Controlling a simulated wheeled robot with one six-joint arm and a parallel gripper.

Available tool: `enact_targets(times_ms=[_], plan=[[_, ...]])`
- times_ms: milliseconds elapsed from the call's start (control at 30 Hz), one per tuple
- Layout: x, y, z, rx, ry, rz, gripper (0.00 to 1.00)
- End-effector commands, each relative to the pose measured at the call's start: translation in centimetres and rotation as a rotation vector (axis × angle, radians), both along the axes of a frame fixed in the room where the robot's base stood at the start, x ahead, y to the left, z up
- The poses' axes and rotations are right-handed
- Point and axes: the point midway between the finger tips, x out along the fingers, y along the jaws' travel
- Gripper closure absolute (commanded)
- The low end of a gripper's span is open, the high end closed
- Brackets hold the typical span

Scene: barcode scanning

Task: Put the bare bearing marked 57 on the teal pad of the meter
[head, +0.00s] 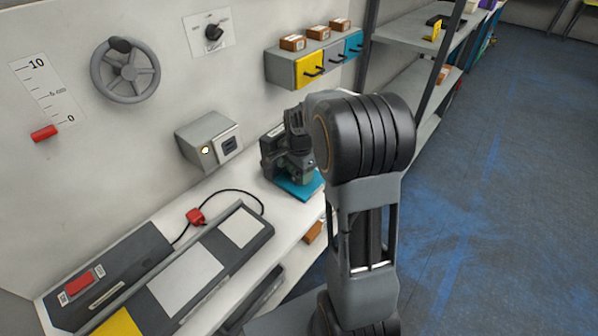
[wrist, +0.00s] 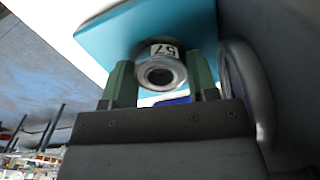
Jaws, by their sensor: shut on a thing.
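The bearing marked 57 (wrist: 164,50) is a bare metal ring with a dark rim and a white label, seen in the wrist view. My gripper (wrist: 160,78) is shut on it, with one green finger on each side. The teal pad (wrist: 195,22) lies right behind the bearing in that view; I cannot tell whether they touch. In the head view the teal pad (head: 299,190) shows at the foot of the dark meter (head: 268,153) on the bench. My arm and wrist stand over the pad there and hide the bearing.
A grey box (head: 209,140) is on the wall left of the meter. A red-plugged cable (head: 195,216) and a long tray with pale and yellow panels (head: 184,281) lie on the bench at left. Drawers (head: 310,68) with small boxes hang behind. Shelving stands at right.

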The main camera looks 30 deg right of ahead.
Motion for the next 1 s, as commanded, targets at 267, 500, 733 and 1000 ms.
enact_targets(times_ms=[267, 500, 733, 1000], plan=[[0.0, 0.0, -0.3, 0.0, 0.0, 0.0, 0.35], [0.0, 0.0, -0.3, 0.0, 0.0, 0.0, 0.21], [0.0, 0.0, 0.4, 0.0, -0.001, 0.0, 0.21], [0.1, 0.0, 4.7, -0.002, -0.007, 0.0, 0.21]])
